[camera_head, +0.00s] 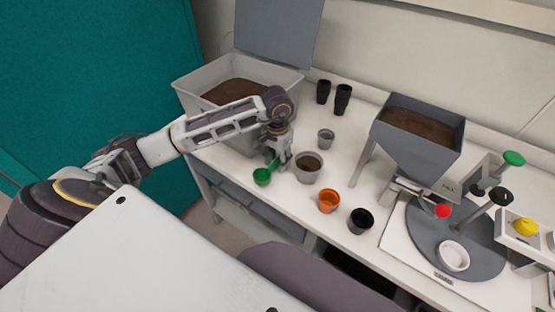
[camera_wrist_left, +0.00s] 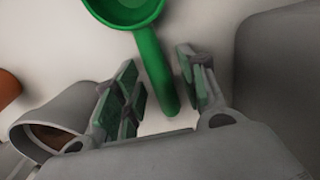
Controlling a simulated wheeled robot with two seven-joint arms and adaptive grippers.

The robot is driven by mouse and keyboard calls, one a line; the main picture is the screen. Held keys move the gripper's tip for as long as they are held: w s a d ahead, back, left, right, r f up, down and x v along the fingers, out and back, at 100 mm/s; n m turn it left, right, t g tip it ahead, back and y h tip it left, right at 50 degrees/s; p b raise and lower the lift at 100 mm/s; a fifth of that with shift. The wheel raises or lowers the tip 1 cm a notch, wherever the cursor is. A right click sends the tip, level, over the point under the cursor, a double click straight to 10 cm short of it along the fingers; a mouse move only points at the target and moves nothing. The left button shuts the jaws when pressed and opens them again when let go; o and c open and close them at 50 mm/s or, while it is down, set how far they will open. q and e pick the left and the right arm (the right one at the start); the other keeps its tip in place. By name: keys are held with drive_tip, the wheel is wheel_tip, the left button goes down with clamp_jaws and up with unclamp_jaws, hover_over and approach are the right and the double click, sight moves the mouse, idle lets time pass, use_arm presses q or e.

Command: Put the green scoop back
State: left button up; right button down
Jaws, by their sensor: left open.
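The green scoop (camera_head: 262,176) lies on the white bench top, just in front of the soil bin. In the left wrist view the scoop (camera_wrist_left: 148,45) shows its bowl at the top edge and its handle running down between my fingers. My left gripper (camera_head: 279,162) is over the handle, pointing down. Its two fingers stand apart on either side of the handle in the left wrist view (camera_wrist_left: 160,92), with gaps visible. My right gripper is not in view.
A grey pot with soil (camera_head: 309,168) stands close right of my left gripper. The soil bin (camera_head: 182,92) is behind it. An orange pot (camera_head: 329,201), a black pot (camera_head: 360,221) and a hopper (camera_head: 419,150) stand further right.

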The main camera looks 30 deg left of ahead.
sight(277, 161)
use_arm(q)
drive_tip(key=shift+r, duration=0.1)
wheel_tip(277, 161, up, 12)
drive_tip(key=shift+b, duration=0.35)
idle(0.5)
idle(0.4)
drive_tip(key=shift+s, duration=0.1)
idle(0.4)
